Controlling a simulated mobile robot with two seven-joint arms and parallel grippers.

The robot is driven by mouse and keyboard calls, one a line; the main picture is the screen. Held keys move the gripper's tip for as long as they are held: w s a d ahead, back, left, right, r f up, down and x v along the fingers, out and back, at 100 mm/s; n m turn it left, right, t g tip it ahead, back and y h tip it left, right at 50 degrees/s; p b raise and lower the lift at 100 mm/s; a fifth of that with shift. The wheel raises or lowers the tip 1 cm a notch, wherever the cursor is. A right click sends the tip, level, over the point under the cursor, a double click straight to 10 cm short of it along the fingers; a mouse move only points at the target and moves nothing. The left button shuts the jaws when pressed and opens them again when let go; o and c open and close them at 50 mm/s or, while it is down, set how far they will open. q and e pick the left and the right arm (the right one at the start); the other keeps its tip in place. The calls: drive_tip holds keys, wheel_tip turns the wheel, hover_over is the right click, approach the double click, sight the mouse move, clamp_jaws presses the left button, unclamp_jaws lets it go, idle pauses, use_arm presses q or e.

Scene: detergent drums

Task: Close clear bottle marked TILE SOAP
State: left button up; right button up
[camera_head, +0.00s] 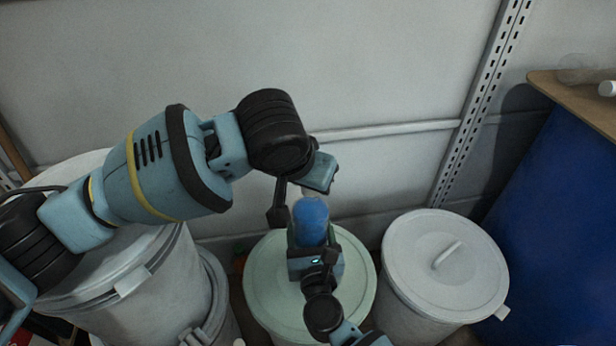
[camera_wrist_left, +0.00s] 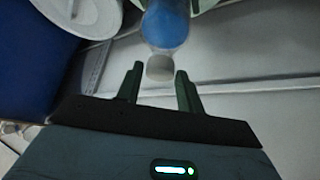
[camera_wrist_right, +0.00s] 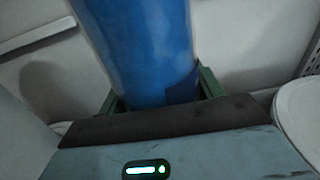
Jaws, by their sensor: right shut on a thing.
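A clear bottle with blue contents (camera_head: 311,222) stands roughly upright in my right gripper (camera_head: 313,248), over the middle drum. My right gripper is shut on its body; the right wrist view shows the blue bottle (camera_wrist_right: 145,50) between the fingers. No TILE SOAP marking is readable. My left gripper (camera_head: 299,190) is above the bottle's top, pointing down. In the left wrist view its fingers (camera_wrist_left: 159,84) are open, with the pale cap (camera_wrist_left: 160,67) at the bottle's mouth between or just beyond the tips. I cannot tell whether the cap is fully seated.
A pale green drum lid (camera_head: 270,290) lies beneath the bottle. A grey lidded drum (camera_head: 445,262) stands at right, and a large pale drum (camera_head: 150,285) at left under my left arm. A blue cabinet with a wooden top (camera_head: 560,200) is at far right. A wall is behind.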

use_arm(q)
drive_tip(key=shift+o, duration=1.2)
drive_tip(key=shift+r, duration=2.3)
drive_tip(key=o, duration=0.6)
